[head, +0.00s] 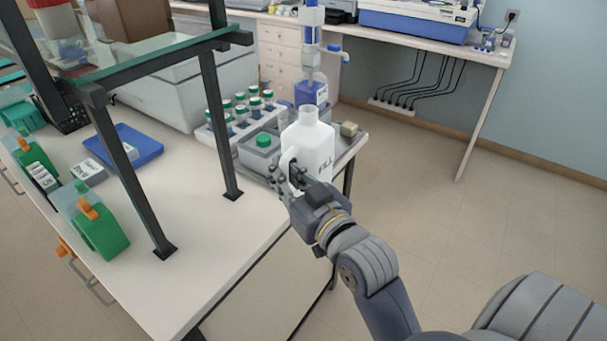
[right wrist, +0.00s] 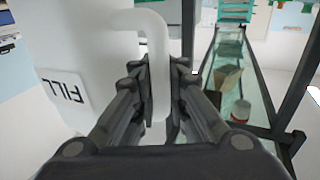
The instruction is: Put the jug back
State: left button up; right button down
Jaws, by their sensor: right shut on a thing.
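The white jug (head: 312,143) stands upright, open at the top, at the far right end of the bench in the head view. Its label reads "FILL" in the right wrist view, where the jug (right wrist: 85,45) fills the upper left. My right gripper (head: 293,176) is shut on the jug's handle (right wrist: 157,55). In the right wrist view its fingers lie on either side of the handle. I cannot tell whether the jug's base touches the surface; my gripper and the jug hide it. My left gripper is not in view.
Behind the jug stands a blue bottle with a dispenser (head: 311,93). A glass shelf (head: 150,50) on dark posts rises over the bench (head: 190,285). The bench's front is clear.

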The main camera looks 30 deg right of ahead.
jog(key=shift+w+d+r, duration=0.1)
jog(key=shift+w+d, duration=0.1)
jog(key=shift+w, duration=0.05)
jog(key=w+d+f+p, duration=0.1)
jog(key=w+d+f, duration=0.4)
jog(key=w+d, duration=0.3)
jog(key=w, duration=0.4)
jog(key=shift+w+d+p, duration=0.35)
jog(key=shift+w+p, duration=0.05)
